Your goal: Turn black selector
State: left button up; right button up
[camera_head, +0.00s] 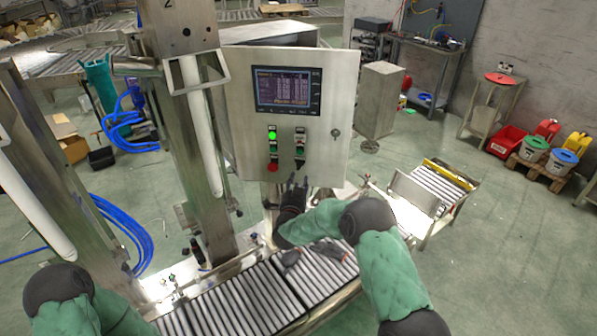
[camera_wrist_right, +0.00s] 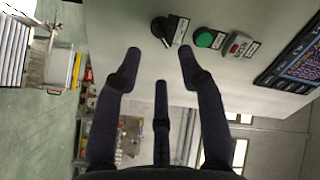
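The black selector (camera_head: 299,163) is the lowest control in the right column on the front of a grey control panel (camera_head: 345,95). In the right wrist view the selector (camera_wrist_right: 160,29) is a black knob beside a small label, beyond the fingertips. My right gripper (camera_head: 292,182) is just below the selector in the head view, with its fingers pointing up at the panel. In the right wrist view the gripper (camera_wrist_right: 160,58) has its dark fingers spread, with nothing between them, apart from the knob. My left arm shows at the lower left, but its gripper is out of view.
Above the selector are a green button (camera_head: 300,148) and a red control (camera_head: 300,133). The left column has a lit green button (camera_head: 271,134) and a red button (camera_head: 272,168). A screen (camera_head: 288,90) is above. A roller conveyor (camera_head: 240,300) runs below the panel.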

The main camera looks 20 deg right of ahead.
aim_at(300, 166)
jog(key=shift+x, duration=3.05)
grip_shut()
